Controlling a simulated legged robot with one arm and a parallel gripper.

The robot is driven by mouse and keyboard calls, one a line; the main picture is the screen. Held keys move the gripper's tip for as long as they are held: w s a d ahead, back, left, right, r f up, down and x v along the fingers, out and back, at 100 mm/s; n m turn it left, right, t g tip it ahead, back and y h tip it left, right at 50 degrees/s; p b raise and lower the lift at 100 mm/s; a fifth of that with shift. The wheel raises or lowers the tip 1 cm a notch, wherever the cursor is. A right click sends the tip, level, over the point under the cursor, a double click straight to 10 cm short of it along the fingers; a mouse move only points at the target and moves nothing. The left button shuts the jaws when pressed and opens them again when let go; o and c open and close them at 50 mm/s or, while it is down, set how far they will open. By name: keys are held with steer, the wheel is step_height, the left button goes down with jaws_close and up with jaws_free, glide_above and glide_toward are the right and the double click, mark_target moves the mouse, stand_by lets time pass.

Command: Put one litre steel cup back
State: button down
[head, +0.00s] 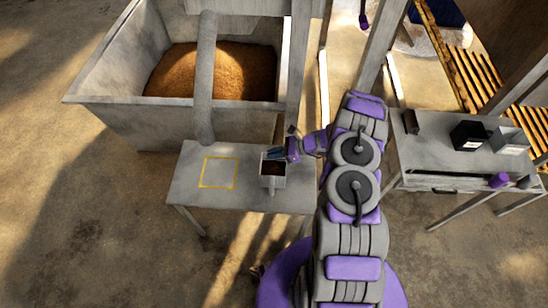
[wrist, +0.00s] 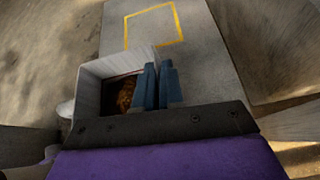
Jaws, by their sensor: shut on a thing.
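The steel cup (head: 272,183) is a square, light grey vessel on the right part of the grey table (head: 184,187), apart from the yellow outlined square (head: 203,172). In the wrist view the cup (wrist: 118,64) has a dark inside with some brown grain. My gripper (head: 278,154) is at the cup's far rim. In the wrist view the blue fingers of my gripper (wrist: 156,72) are close together at the cup's right wall, shut on it. The lower fingertips are partly hidden. I cannot tell whether the cup touches the table.
A large bin (head: 120,85) of brown grain (head: 190,72) stands behind the table, with a grey pipe (head: 205,80) coming down at its front. A second table (head: 430,165) at the right holds a black box (head: 468,135), a grey box (head: 508,140) and a purple item (head: 499,180).

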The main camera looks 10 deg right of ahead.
steer(key=f, duration=0.2)
steer(key=shift+d+f+b, duration=0.3)
steer(key=shift+d+f, duration=0.05)
steer(key=shift+a, duration=0.15)
steer(key=shift+a, duration=0.1)
steer(key=c, duration=1.4)
jaws_free()
steer(key=shift+a, duration=0.1)
steer(key=shift+c, duration=0.2)
steer(key=shift+o, duration=0.8)
steer(key=shift+d, duration=0.2)
steer(key=shift+d, duration=0.1)
